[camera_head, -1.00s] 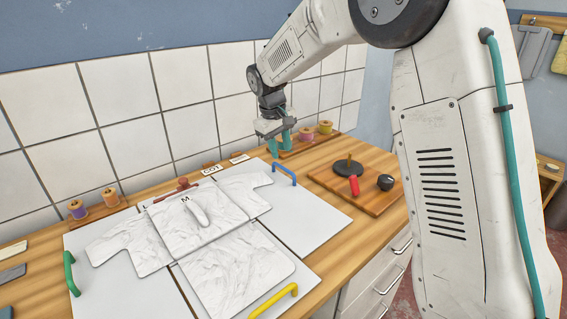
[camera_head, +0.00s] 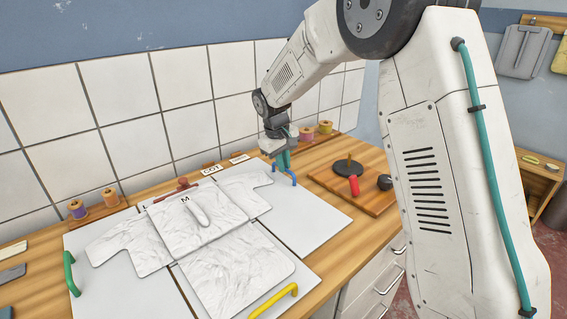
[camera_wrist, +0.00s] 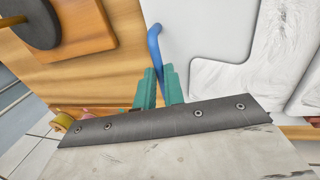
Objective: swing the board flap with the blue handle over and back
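The blue handle (camera_head: 290,176) stands at the far right edge of the pale board flap (camera_head: 305,213); it also shows in the wrist view (camera_wrist: 154,45). My gripper (camera_head: 282,163), with teal fingers, points down at the handle's far-left end. In the wrist view my gripper's fingers (camera_wrist: 160,80) lie on either side of the handle, with a narrow gap between them. Whether they press on it is not clear. The flap lies flat, with a white garment (camera_head: 247,192) sleeve on its left part.
A wooden board (camera_head: 372,203) with a red grip and black knob lies right of the flap. Thread spools (camera_head: 308,134) stand behind near the tiled wall. A green handle (camera_head: 69,274) and a yellow handle (camera_head: 275,300) are on other flaps.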

